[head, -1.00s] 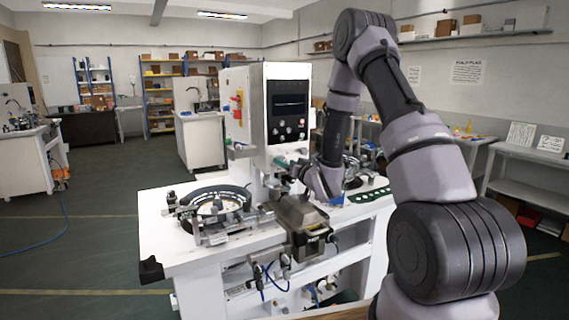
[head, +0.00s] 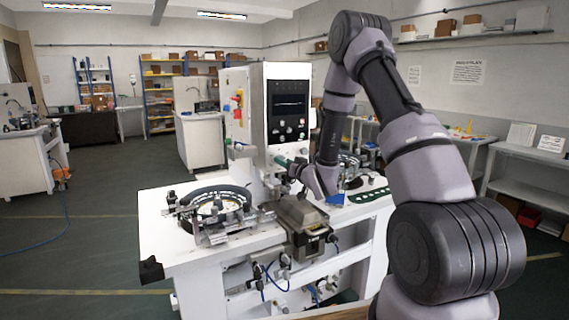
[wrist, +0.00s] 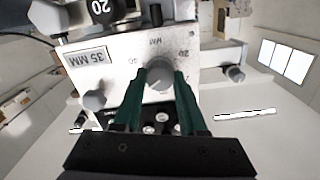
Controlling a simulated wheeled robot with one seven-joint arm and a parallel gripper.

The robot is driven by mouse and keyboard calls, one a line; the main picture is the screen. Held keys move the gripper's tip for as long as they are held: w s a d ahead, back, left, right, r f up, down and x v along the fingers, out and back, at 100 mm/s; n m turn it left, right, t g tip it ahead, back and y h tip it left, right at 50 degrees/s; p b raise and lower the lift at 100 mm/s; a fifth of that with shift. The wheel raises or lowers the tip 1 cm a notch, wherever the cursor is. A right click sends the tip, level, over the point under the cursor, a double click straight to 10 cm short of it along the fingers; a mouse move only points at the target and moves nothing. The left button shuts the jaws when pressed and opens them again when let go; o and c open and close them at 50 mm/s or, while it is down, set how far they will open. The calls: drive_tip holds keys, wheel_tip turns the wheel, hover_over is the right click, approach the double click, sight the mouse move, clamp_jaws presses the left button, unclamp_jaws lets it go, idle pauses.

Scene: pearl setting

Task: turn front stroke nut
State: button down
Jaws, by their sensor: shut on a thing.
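The front stroke nut (wrist: 159,76) is a round grey knob on a white plate with scale marks around it. It sits between the green fingertips of my gripper (wrist: 160,84), which are shut on its sides. In the head view my gripper (head: 285,163) reaches the front of the white machine (head: 236,110) just below its dark display panel, and the nut itself cannot be made out there.
In the wrist view a "35 MM" label (wrist: 88,57) is left of the nut. In the head view a round ring fixture (head: 215,203) and a dark boxy unit (head: 301,212) are on the bench.

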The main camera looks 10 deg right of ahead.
drive_tip(key=shift+n, duration=0.3)
drive_tip(key=n, duration=1)
drive_tip(key=shift+n, duration=0.4)
drive_tip(key=shift+c, duration=2.3)
unclamp_jaws()
drive_tip(key=shift+s, duration=0.1)
drive_tip(key=v, duration=1)
drive_tip(key=shift+s, duration=0.3)
